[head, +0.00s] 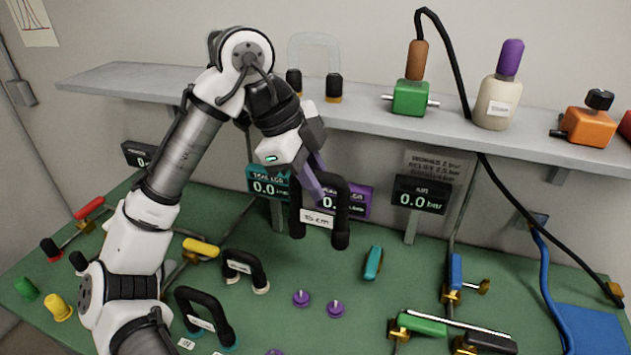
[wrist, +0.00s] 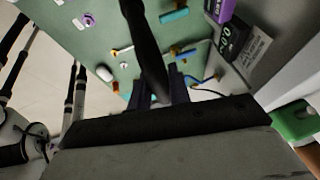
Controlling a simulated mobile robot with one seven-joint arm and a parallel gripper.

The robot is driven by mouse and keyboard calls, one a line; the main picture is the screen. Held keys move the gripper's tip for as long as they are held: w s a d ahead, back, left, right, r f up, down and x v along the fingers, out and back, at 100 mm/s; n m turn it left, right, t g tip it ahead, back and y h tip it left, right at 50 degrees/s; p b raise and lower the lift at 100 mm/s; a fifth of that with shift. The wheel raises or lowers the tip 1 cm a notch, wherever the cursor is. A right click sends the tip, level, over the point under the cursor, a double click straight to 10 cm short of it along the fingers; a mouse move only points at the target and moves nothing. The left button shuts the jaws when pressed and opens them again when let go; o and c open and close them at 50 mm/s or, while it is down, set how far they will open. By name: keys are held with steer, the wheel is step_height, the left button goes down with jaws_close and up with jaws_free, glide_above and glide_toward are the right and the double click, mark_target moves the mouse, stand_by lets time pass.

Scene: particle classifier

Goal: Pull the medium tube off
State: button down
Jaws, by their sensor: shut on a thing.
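A black U-shaped tube (head: 341,215) with a white label that seems to read 15 cm is held upside down in the air, its two ends pointing down. My gripper (head: 316,185) is shut on the top of its bend. In the wrist view the black tube (wrist: 146,45) runs up from between my fingertips (wrist: 162,92). Two purple fittings, left (head: 301,298) and right (head: 336,309), stand uncovered on the green table below the tube's ends, clearly apart from them. My gripper partly hides the bend.
A smaller labelled black tube (head: 245,268) and another labelled tube (head: 204,322) stand on the table. Displays, including an air display (head: 420,200), stand behind. A teal handle (head: 373,262) is to the right. A grey shelf (head: 380,120) with several devices runs above. A blue hose (head: 546,280) is at right.

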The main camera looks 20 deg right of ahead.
steer(key=shift+r, duration=0.15)
steer(key=shift+r+p, duration=2.15)
steer(key=shift+p, duration=0.3)
steer(key=shift+r, duration=0.1)
step_height(320, 180, up, 2)
steer(key=shift+p, duration=1.2)
steer(key=shift+r, duration=0.45)
steer(key=shift+f, duration=0.1)
